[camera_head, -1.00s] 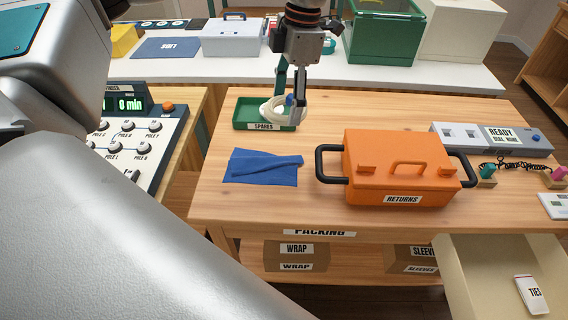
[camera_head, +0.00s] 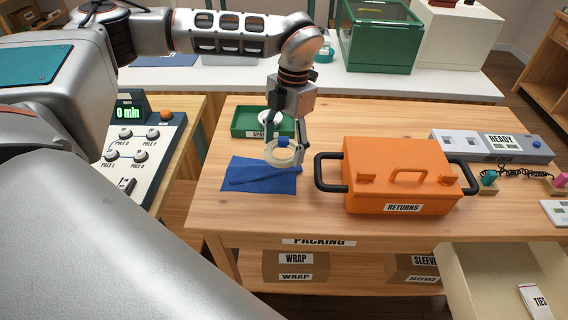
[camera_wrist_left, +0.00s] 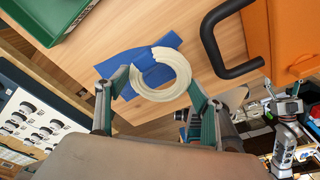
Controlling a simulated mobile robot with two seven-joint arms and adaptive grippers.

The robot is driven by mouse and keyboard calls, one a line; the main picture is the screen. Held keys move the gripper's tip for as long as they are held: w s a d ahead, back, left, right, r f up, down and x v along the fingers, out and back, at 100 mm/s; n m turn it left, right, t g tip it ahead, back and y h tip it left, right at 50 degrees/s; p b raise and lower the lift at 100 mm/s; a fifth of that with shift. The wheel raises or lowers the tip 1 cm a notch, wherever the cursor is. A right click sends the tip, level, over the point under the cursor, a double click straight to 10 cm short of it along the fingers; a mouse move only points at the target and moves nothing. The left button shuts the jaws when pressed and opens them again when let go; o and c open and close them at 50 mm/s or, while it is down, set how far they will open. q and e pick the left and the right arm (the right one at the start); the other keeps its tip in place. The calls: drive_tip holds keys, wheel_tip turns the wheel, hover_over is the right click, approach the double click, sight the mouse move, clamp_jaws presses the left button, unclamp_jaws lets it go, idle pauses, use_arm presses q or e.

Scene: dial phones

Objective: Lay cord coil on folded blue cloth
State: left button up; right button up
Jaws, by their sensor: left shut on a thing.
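Whether the coil touches the cloth I cannot tell. What looks like my right gripper (camera_wrist_left: 284,100) is small at the right of the wrist view, its jaws unclear.
The green SPARES tray (camera_head: 240,130) stands just behind the cloth, with a pale round thing (camera_head: 267,117) in it. The orange RETURNS case (camera_head: 395,180) with black side handles stands close on the right. The table front left is clear. An open drawer (camera_head: 480,285) juts out below right.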

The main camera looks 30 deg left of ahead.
sight(283, 175)
use_arm(q)
wheel_tip(283, 175, down, 7)
drive_tip(key=shift+r+b, duration=0.1)
drive_tip(key=shift+b, duration=0.2)
drive_tip(key=shift+r, duration=0.1)
drive_tip(key=shift+f, duration=0.4)
drive_tip(key=shift+s+f, duration=0.15)
drive_tip(key=shift+f, duration=0.1)
drive_tip(key=o, duration=1.2)
drive_tip(key=shift+f, duration=0.1)
drive_tip(key=shift+c, duration=0.2)
